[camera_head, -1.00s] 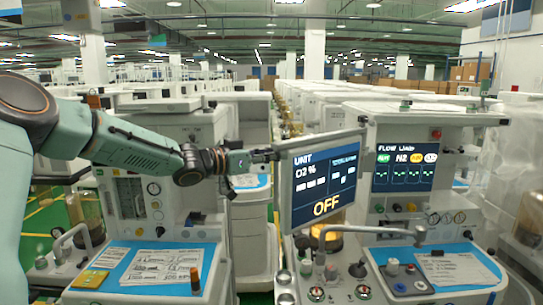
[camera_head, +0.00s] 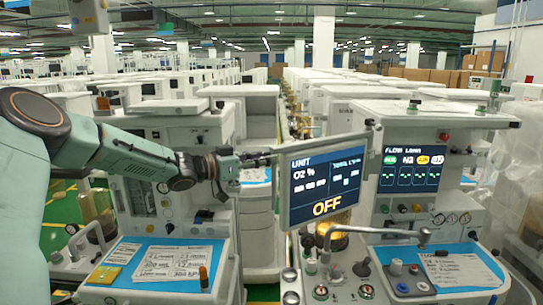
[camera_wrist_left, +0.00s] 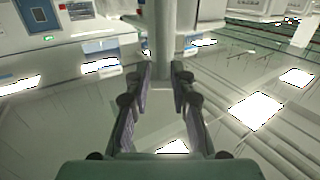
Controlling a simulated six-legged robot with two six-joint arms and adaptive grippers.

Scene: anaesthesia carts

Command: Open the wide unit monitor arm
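The monitor (camera_head: 325,185) has a dark screen reading UNIT, O2 % and OFF in yellow. It stands on the left side of the wide unit (camera_head: 450,200), in front of it and angled. In the left wrist view the fingers (camera_wrist_left: 161,75) lie close on both sides of a pale upright bar (camera_wrist_left: 160,35), which looks like the monitor's edge seen end-on. The monitor's arm is mostly hidden behind the screen. My right gripper is not in view.
The flow screen (camera_head: 410,170) is on the wide unit's front. A grey curved bar (camera_head: 385,231) crosses above knobs and a blue mat (camera_head: 440,268). Another cart with a blue mat (camera_head: 125,252) stands at left, below my arm. Rows of carts fill the back.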

